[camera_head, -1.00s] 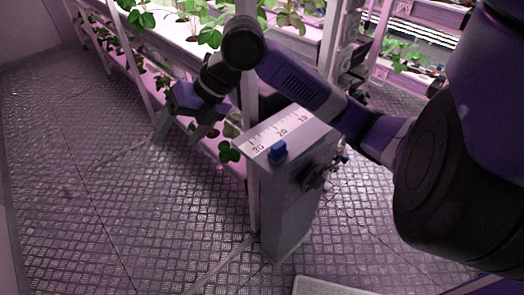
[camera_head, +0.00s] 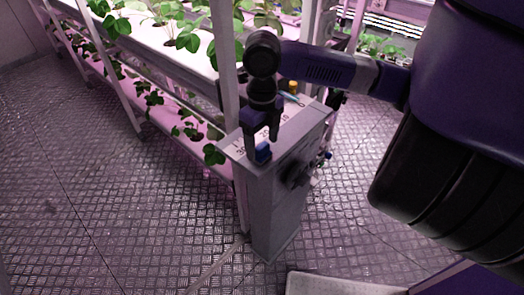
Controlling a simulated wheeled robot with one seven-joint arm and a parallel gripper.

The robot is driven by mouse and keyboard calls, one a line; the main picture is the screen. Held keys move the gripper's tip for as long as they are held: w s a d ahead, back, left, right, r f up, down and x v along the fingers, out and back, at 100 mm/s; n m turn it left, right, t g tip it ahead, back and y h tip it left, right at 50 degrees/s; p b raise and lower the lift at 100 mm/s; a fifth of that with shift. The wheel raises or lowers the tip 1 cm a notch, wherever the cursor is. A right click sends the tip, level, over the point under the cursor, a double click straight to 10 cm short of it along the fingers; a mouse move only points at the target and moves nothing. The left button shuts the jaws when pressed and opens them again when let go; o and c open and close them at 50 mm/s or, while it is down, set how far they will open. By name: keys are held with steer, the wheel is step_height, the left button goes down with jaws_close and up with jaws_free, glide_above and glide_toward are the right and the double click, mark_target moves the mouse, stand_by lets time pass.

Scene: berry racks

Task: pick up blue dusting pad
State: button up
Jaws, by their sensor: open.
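The blue dusting pad (camera_head: 263,152) is a small blue block on the top face of a grey box-like stand (camera_head: 280,205), near its front corner. My gripper (camera_head: 262,145) points down right over the pad, with its jaws open. One finger shows on the left of the pad and one on the right, at or just above its top. I cannot tell whether the fingers touch the pad. Part of the number scale on the stand's top is hidden behind my gripper.
A plant rack with white trays (camera_head: 150,50) and green plants stands to the left and behind. A post (camera_head: 224,60) rises close beside my gripper. The metal floor (camera_head: 120,220) is clear at the left.

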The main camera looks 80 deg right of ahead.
mark_target(262, 146)
steer(key=shift+f, duration=1.05)
steer(key=c, duration=1.5)
steer(key=shift+r, duration=0.15)
step_height(262, 146, up, 20)
steer(key=shift+f+b, duration=0.1)
steer(key=shift+b, duration=0.35)
